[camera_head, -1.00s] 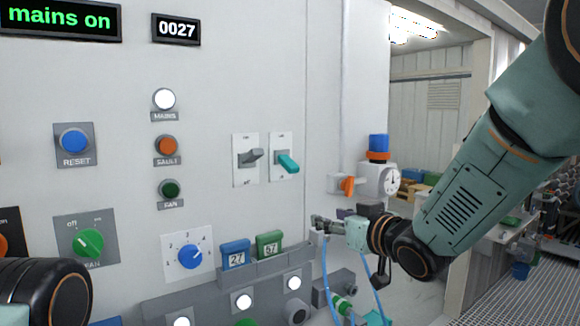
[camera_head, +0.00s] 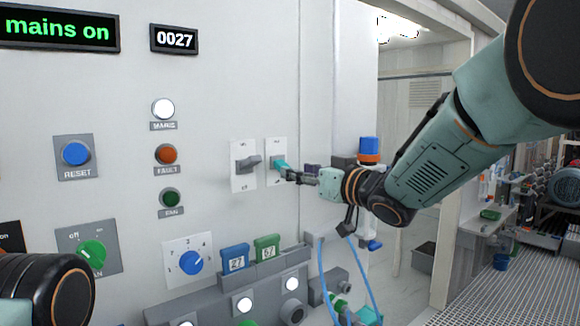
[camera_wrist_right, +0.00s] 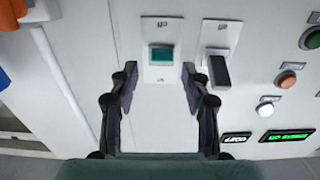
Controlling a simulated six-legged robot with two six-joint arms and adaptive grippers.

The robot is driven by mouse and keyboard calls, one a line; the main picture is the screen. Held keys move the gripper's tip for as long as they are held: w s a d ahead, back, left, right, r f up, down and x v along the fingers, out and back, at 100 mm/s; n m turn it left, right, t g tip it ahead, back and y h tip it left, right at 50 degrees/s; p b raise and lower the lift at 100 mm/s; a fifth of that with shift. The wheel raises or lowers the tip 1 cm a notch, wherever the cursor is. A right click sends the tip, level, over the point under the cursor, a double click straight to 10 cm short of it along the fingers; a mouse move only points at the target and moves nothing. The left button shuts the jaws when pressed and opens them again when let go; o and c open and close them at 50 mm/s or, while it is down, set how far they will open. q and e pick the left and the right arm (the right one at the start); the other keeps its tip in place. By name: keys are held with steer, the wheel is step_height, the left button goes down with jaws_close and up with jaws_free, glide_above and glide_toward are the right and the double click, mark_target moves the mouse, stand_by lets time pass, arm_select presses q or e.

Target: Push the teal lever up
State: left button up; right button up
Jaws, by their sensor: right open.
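The teal lever (camera_head: 280,164) sticks out from a white switch plate on the grey-white panel. In the head view the fingers of my right gripper (camera_head: 291,174) are at its tip and partly cover it. In the right wrist view the teal lever (camera_wrist_right: 160,54) lies between and just beyond the two spread dark fingertips of my right gripper (camera_wrist_right: 159,76). The gripper is open and holds nothing. I cannot tell whether a finger touches the lever. My left gripper is out of view; only a dark joint of my left arm shows at lower left.
A dark grey lever (camera_head: 247,164) on its own plate is close beside the teal one. A blue-capped device (camera_head: 369,150) stands near my right wrist. Blue and green numbered tags (camera_head: 266,247) sit on a ledge below. Blue hoses (camera_head: 323,270) hang under my right gripper.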

steer(key=x, duration=0.4)
steer(key=shift+a+f+p, duration=0.1)
steer(key=shift+a+p, duration=0.3)
steer(key=shift+a, duration=0.05)
steer(key=shift+w+f, duration=0.1)
steer(key=shift+w, duration=0.2)
steer(key=shift+w+d, duration=0.1)
steer(key=shift+d, duration=0.15)
steer(key=shift+s+d, duration=0.2)
steer(key=shift+d, duration=0.05)
steer(key=shift+s+a, duration=0.15)
steer(key=shift+a, duration=0.45)
steer(key=shift+c, duration=1.9)
steer(key=shift+w+d, duration=0.25)
steer(key=shift+w, duration=0.1)
steer(key=c, duration=0.3)
steer(key=shift+s+a, duration=0.1)
jaws_close()
